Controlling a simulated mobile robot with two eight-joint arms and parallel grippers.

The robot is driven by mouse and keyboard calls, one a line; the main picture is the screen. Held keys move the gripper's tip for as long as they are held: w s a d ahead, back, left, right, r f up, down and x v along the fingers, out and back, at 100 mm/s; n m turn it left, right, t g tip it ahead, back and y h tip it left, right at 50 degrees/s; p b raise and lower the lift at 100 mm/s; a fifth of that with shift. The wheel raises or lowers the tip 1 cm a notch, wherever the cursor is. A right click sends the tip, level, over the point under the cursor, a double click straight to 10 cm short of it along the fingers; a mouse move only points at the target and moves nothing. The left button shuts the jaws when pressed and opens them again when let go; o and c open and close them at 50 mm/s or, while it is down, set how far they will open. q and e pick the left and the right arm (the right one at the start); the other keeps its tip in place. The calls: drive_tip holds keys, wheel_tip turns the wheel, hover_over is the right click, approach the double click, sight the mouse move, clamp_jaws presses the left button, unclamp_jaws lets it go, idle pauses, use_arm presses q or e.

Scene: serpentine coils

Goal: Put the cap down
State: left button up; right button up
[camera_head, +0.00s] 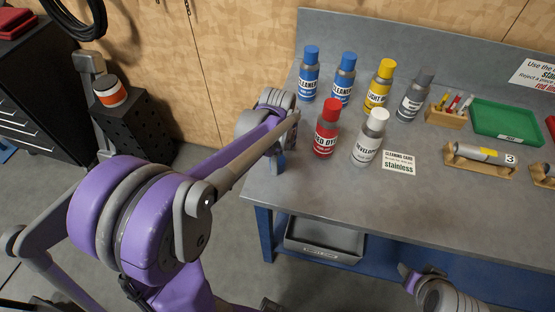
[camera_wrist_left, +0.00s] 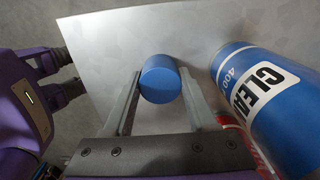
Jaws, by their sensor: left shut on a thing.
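A small blue cap (camera_wrist_left: 158,82) sits between the two fingers of my left gripper (camera_wrist_left: 158,92) in the left wrist view, with the grey bench top behind it. The gripper is shut on the cap. In the head view my left gripper (camera_head: 278,158) is by the bench's left edge, left of the red dye can (camera_head: 326,132), partly covered by my own arm. I cannot make out the cap there. My right gripper (camera_head: 410,276) is low at the bench's front edge, and its jaws do not show clearly.
Two blue cleaner cans (camera_head: 309,80), a yellow can (camera_head: 379,88), a grey can (camera_head: 414,96) and a white developer can (camera_head: 369,140) stand on the bench (camera_head: 335,190). A blue cleaner can (camera_wrist_left: 265,90) is close on the right in the wrist view. The front left bench top is bare.

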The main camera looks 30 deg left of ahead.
use_arm(q)
drive_tip(key=shift+f, duration=0.1)
drive_tip(key=shift+f, duration=0.15)
drive_tip(key=o, duration=1.3)
